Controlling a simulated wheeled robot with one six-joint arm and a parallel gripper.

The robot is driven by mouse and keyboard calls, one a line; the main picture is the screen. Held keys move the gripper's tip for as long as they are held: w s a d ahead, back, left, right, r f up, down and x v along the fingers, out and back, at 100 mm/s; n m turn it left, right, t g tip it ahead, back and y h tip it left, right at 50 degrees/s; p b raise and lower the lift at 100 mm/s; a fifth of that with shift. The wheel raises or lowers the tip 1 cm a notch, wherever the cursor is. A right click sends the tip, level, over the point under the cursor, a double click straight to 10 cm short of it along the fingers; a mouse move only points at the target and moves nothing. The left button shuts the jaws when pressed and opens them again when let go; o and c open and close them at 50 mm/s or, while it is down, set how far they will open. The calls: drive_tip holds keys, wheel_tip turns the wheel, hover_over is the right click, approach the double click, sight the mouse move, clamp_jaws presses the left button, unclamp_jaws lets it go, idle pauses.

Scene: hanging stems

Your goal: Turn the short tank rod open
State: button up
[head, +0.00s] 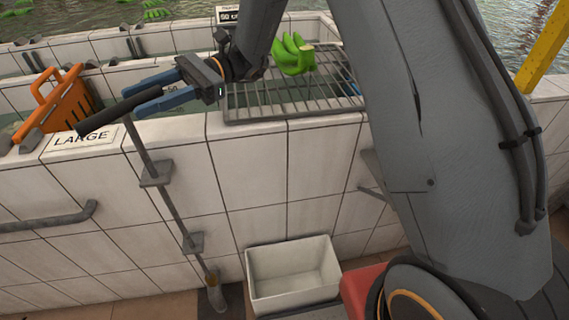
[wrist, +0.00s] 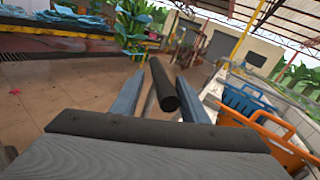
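A tank rod (head: 168,190) runs down the front of the white tiled tank wall through brackets, with its foot near the floor. Its dark bar handle (head: 98,122) sticks out at the top, beside a sign reading LARGE (head: 82,139). My gripper (head: 131,101) has blue fingers at the handle. In the wrist view, the handle (wrist: 162,84) lies between the two fingers (wrist: 160,92), with a gap at its left side. The gripper looks open around it; contact on the right side is unclear. I cannot tell whether this is the short rod.
An orange crate-like panel (head: 58,98) stands on the left of the tank. A metal rack (head: 265,100) with green bananas (head: 293,54) lies on the tank top. A white bin (head: 292,272) stands on the floor below. A grey bar (head: 45,221) runs along the wall at left.

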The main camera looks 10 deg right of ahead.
drive_tip(key=s+m+t+y, duration=0.1)
drive_tip(key=m+t, duration=0.1)
drive_tip(key=t, duration=0.1)
drive_tip(key=s+m+t+p, duration=0.1)
drive_tip(key=m+t, duration=0.1)
drive_tip(key=t, duration=0.1)
drive_tip(key=m+t+y+p, duration=0.1)
drive_tip(key=m+t, duration=0.1)
drive_tip(key=t, duration=0.1)
drive_tip(key=shift+s+d+y, duration=0.3)
drive_tip(key=shift+s+d, duration=0.05)
drive_tip(key=shift+s, duration=0.05)
drive_tip(key=s+d+r+p, duration=0.2)
drive_tip(key=d+r+p, duration=0.15)
drive_tip(key=d, duration=0.45)
drive_tip(key=s+d+f+n+g+h, duration=0.1)
drive_tip(key=s+d+f+n+h, duration=0.3)
drive_tip(key=s+d+f+h, duration=0.1)
drive_tip(key=s+d+f+n+g+h+p, duration=0.1)
drive_tip(key=s+d+f+n+h, duration=0.4)
drive_tip(key=d, duration=0.5)
drive_tip(key=shift+s+d+f+g+h, duration=0.15)
drive_tip(key=shift+s+f+g+h, duration=0.25)
drive_tip(key=shift+s+h, duration=0.9)
